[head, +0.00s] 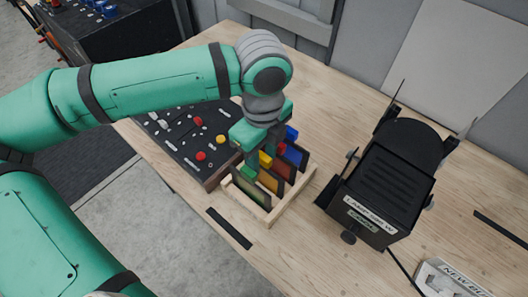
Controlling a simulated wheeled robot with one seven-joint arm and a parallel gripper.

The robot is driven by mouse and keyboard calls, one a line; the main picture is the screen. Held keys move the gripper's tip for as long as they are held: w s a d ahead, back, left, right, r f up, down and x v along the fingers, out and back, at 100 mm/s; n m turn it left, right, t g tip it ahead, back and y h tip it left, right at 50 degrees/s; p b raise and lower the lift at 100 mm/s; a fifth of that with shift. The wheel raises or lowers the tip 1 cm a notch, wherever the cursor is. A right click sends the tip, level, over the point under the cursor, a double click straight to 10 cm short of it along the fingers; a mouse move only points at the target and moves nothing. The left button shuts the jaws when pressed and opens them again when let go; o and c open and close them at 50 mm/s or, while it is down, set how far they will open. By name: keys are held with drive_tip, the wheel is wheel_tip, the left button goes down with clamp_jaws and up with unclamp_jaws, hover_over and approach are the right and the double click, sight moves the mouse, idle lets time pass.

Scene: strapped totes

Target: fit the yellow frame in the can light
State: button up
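The yellow frame (269,181) has an amber pane and a yellow tab on top. It stands in the wooden rack (269,218), between a green-paned frame and a red one. The can light (381,191) is a black lamp body with open flaps, on the table right of the rack. My gripper (253,163) points down over the rack, close to the yellow tab and the green-paned frame. Its fingertips are small and partly hidden, so I cannot tell whether they touch a frame or are open or shut.
A red frame (280,165), a blue frame (294,155) and a green-paned frame (249,190) share the rack. A control board (183,139) with knobs lies left. A white box (449,280) sits front right. Bare wood lies between rack and lamp.

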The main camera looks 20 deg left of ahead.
drive_tip(key=shift+d, duration=0.1)
clamp_jaws()
drive_tip(key=c, duration=0.9)
unclamp_jaws()
drive_tip(key=shift+w, duration=0.1)
clamp_jaws()
drive_tip(key=shift+r, duration=3.05)
